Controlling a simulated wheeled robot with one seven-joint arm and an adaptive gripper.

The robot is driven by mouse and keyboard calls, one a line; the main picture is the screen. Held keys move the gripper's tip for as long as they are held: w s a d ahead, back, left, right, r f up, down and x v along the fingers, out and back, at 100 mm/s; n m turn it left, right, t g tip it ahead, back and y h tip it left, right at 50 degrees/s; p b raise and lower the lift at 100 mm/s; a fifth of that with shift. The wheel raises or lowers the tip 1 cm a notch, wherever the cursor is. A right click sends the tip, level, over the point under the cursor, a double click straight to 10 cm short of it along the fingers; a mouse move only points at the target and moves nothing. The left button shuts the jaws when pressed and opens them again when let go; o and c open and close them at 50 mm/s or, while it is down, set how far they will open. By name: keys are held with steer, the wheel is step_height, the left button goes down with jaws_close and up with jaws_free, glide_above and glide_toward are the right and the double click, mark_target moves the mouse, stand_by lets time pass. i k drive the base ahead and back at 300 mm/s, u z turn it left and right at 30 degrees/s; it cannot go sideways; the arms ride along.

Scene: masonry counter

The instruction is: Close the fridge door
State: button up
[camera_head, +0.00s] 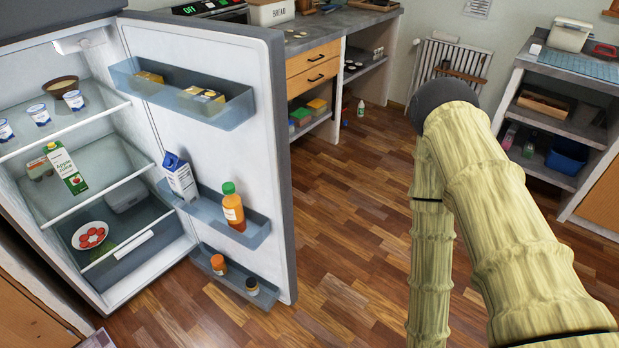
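The fridge (82,45) stands at the left and is open, with its lit shelves facing me. Its door (262,108) is swung wide toward the middle of the picture, its inner side with three bins facing left toward me. The door bins hold small boxes, a milk carton (180,176), an orange juice bottle (233,207) and jars. My arm, in a ribbed yellowish cover, rises at the right, bends at a dark joint and runs back down out of the picture. It is apart from the door. My gripper is out of view below the frame.
Wooden floor (345,215) lies clear between the door and my arm. A counter with drawers (313,68) stands behind the door. A radiator (447,62) is at the back, and a shelf unit (548,118) at the right. A small bottle (361,108) stands on the floor.

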mark_target(246, 146)
steer(key=z, duration=0.75)
steer(key=i, duration=3.1)
steer(key=u, duration=3.4)
